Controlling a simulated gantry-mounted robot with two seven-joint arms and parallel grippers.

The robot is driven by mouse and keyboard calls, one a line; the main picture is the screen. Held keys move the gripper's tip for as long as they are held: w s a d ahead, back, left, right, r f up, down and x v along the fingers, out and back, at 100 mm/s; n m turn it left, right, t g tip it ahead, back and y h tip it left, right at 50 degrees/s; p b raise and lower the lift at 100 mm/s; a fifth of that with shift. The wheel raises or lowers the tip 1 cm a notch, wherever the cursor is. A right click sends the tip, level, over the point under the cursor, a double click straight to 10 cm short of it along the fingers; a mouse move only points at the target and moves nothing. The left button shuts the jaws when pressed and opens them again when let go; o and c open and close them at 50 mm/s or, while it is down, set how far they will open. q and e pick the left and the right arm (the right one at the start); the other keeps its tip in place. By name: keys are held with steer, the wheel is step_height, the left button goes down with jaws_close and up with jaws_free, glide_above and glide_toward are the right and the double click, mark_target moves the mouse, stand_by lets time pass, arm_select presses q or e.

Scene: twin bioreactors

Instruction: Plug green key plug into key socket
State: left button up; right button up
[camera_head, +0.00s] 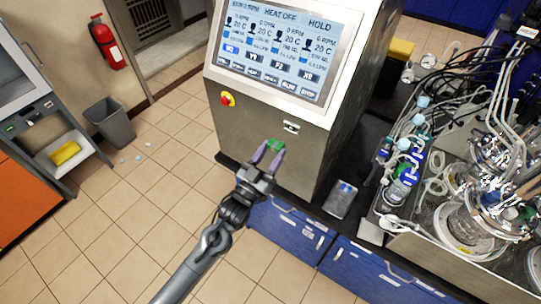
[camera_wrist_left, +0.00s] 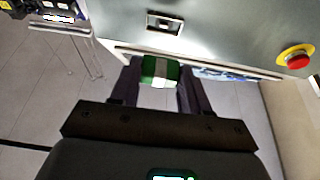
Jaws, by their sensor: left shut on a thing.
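My left gripper (camera_head: 267,158) is shut on the green key plug (camera_head: 275,146) in front of the control cabinet. The left wrist view shows the green plug (camera_wrist_left: 161,71) with a pale band across its middle, held between the two dark fingers of my left gripper (camera_wrist_left: 160,78). The key socket (camera_head: 291,127) is a small dark slot with a pale frame on the cabinet's front face. It also shows in the left wrist view (camera_wrist_left: 164,22), beyond the plug. The plug is apart from the socket. My right gripper is in neither view.
The control cabinet (camera_head: 262,135) has a lit screen (camera_head: 283,45) and a red emergency button (camera_head: 227,99). Glass vessels and tubing (camera_head: 480,195) crowd the right. Blue drawers (camera_head: 290,228) are below. A grey bin (camera_head: 109,122) stands on the left; open floor lies between.

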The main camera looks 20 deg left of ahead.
mark_target(280, 144)
arm_select(q)
steer(key=shift+w+d+f+b, duration=0.1)
steer(key=shift+w+d+b, duration=0.1)
steer(key=shift+w+b, duration=0.7)
steer(key=shift+w+d+b, duration=0.2)
steer(key=shift+w+b, duration=0.15)
steer(key=shift+w, duration=1.05)
steer(key=shift+w+d, duration=0.1)
steer(key=shift+w, duration=0.25)
steer(key=shift+w, duration=0.35)
steer(key=shift+w+d, duration=0.1)
steer(key=shift+w, duration=0.35)
steer(key=o, duration=1.1)
steer(key=shift+c, duration=0.2)
